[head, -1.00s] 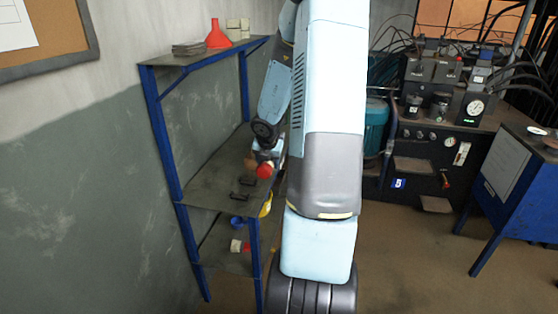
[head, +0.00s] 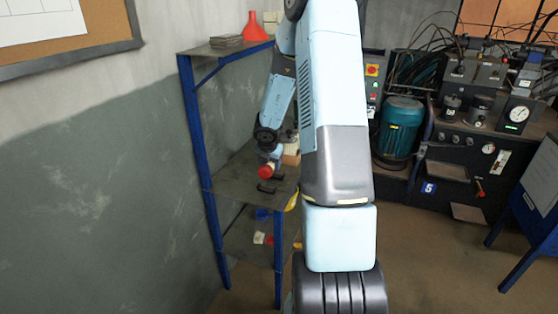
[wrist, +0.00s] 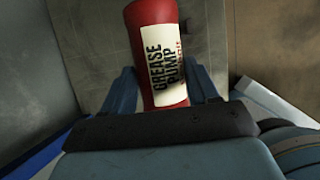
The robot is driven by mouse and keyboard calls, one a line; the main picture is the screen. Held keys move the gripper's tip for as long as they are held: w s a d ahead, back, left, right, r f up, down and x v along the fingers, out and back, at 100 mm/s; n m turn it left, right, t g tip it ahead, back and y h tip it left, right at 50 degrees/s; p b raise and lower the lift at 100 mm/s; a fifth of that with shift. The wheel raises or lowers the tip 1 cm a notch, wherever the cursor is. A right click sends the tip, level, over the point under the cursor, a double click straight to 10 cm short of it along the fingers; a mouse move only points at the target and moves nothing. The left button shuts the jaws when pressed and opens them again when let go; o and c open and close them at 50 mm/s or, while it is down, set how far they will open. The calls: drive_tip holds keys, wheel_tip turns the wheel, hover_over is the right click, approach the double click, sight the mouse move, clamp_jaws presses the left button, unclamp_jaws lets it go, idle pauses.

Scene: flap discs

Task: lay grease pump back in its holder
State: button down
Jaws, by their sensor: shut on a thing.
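The grease pump (wrist: 158,52) is a red cylinder with a white label reading "GREASE PUMP". In the wrist view it lies between the two fingers of my gripper (wrist: 163,76), which is shut on it. In the head view the red end of the pump (head: 265,172) shows below my wrist, over the middle shelf (head: 232,182). The holder appears as small black brackets (head: 267,188) on that shelf, just below and beside the pump's red end. I cannot tell whether the pump touches them. My arm hides much of the shelf.
The blue-framed rack stands against the wall. A red funnel (head: 256,27) and dark stacked sheets (head: 226,41) are on its top shelf. Small coloured items lie on the bottom shelf. A hydraulic unit with a teal motor (head: 400,127) stands right. The shelf's left part is clear.

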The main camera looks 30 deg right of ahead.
drive_tip(key=shift+s+f, duration=0.1)
drive_tip(key=shift+f, duration=2.1)
drive_tip(key=shift+d+f, duration=0.1)
drive_tip(key=shift+f, duration=0.35)
drive_tip(key=shift+c, duration=1)
unclamp_jaws()
drive_tip(key=shift+s+r, duration=0.1)
